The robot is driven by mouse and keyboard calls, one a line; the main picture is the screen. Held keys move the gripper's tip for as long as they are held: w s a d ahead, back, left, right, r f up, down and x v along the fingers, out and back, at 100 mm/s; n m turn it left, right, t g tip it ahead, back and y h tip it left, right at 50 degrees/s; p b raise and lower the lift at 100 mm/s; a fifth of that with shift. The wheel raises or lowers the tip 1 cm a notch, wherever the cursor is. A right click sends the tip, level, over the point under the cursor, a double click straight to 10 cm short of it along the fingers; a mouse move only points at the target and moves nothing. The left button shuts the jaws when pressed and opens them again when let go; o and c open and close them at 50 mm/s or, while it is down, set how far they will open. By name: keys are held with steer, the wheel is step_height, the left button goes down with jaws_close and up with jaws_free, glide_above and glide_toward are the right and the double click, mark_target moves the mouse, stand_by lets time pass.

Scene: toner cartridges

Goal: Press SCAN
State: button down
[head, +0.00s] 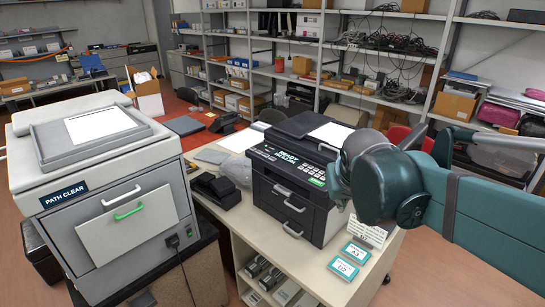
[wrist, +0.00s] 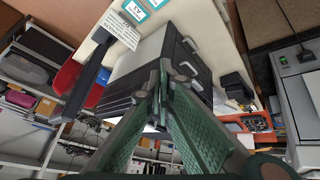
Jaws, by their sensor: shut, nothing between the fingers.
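The black printer (head: 295,190) stands on the pale cabinet, with a front panel of small keys and a lit text readout (head: 287,156). A small green label (head: 318,183) sits at the panel's right end. I cannot make out which key is SCAN. The printer also shows in the wrist view (wrist: 190,55), upside down and partly behind my fingers. My gripper (wrist: 163,72) is shut and empty, its green fingers meeting in front of the printer in that view. In the head view my arm is at the printer's right side and hides most of the gripper; contact cannot be told.
A large grey machine (head: 95,190) marked PATH CLEAR stands at the left. A small black device (head: 217,190) sits left of the printer. Teal-edged cards (head: 343,267) lie at the cabinet's front right. White paper (head: 330,134) lies on the printer's top. Shelves fill the back.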

steer(key=w+a+r+p, duration=0.1)
steer(key=w+r+p, duration=0.1)
steer(key=w, duration=0.3)
steer(key=w+a+r+p, duration=0.1)
steer(key=w+a+r, duration=0.15)
steer(key=w, duration=0.35)
steer(key=n+t+h+p, duration=0.15)
steer(key=h+p, duration=0.25)
steer(key=p, duration=0.7)
glide_above(270, 157)
steer(key=shift+f, duration=0.75)
steer(key=shift+f, duration=0.2)
steer(key=shift+f+b, duration=1.2)
steer(key=shift+f, duration=2.15)
steer(key=shift+f+b, duration=0.5)
steer(key=shift+f, duration=0.4)
